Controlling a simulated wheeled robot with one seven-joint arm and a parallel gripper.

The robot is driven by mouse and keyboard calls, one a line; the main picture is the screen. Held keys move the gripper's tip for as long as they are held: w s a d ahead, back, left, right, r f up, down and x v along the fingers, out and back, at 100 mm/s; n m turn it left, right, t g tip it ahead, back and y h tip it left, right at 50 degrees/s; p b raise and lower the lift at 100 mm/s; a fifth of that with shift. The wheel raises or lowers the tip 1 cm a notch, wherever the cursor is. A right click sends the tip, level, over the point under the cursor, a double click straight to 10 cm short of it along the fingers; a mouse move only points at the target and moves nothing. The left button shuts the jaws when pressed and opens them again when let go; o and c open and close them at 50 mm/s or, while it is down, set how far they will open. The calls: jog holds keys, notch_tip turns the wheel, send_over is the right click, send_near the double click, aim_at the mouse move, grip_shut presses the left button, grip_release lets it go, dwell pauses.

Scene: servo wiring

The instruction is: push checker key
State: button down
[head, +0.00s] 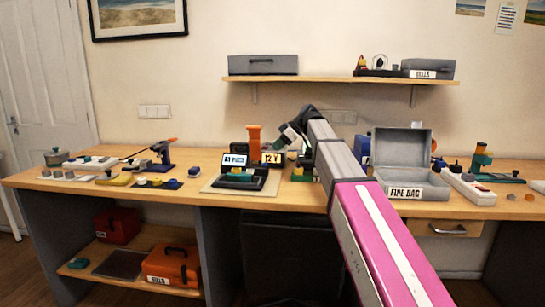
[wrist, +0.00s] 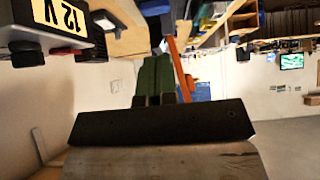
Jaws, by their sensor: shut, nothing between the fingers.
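The likely checker is a dark device with a lit screen (head: 234,160) on a pale mat (head: 212,187) in the middle of the bench. A teal piece (head: 238,177) sits on its front; I cannot tell whether this is the key. My gripper (head: 284,142) is above and to the right of the device, behind the "12 V" box (head: 273,158) or over it; the depth is unclear. In the wrist view the green fingers (wrist: 155,62) are together and empty. The "12 V" label (wrist: 58,14) shows there at top left. The key is not identifiable in that view.
An orange upright piece (head: 254,134) stands behind the device. An open grey case (head: 402,184) marked "FIRE BAG" is right of my arm. A blue stand (head: 162,155) and small parts are at left. A shelf (head: 330,80) hangs above.

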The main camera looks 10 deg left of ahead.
jog(key=v, duration=0.5)
jog(key=shift+w+d+r, duration=0.1)
jog(key=shift+d+r, duration=0.1)
jog(key=shift+r, duration=0.1)
dwell(0.4)
